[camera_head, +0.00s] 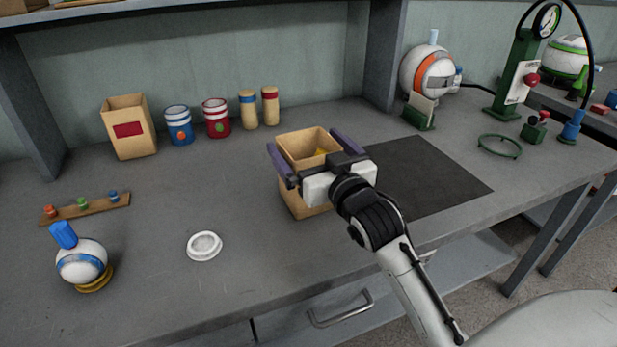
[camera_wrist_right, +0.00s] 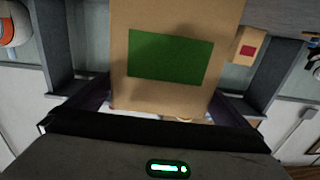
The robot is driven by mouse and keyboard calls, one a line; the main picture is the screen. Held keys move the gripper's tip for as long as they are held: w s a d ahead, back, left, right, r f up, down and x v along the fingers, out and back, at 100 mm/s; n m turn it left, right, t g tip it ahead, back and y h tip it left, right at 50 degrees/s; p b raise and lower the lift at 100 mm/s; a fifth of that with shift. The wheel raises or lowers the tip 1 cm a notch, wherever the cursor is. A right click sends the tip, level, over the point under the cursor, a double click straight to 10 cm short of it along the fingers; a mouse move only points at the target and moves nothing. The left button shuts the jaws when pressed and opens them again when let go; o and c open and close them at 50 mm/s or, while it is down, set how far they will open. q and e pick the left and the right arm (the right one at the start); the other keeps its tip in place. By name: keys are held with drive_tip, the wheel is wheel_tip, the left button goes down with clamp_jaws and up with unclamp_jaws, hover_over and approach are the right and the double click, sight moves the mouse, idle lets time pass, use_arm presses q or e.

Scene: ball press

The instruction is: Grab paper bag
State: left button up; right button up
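The tan paper bag (camera_head: 298,203) stands upright near the middle of the grey bench, its top open and something yellow inside. My right gripper (camera_head: 305,143) reaches over it from the front right. Its two purple fingers lie along opposite sides of the bag near the rim. In the right wrist view the bag (camera_wrist_right: 190,97) fills the centre with a green label on its face, and the fingers flank it closely. I cannot tell whether they press on it. My left gripper is not in view.
A second tan bag with a red label (camera_head: 128,130) stands at the back left beside cans (camera_head: 216,118) and jars. A white lid (camera_head: 204,246) lies front left. A dark mat (camera_head: 430,185) lies to the right. A green gauge stand (camera_head: 510,75) and ring (camera_head: 499,147) are farther right.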

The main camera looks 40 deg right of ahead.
drive_tip(key=c, duration=1.2)
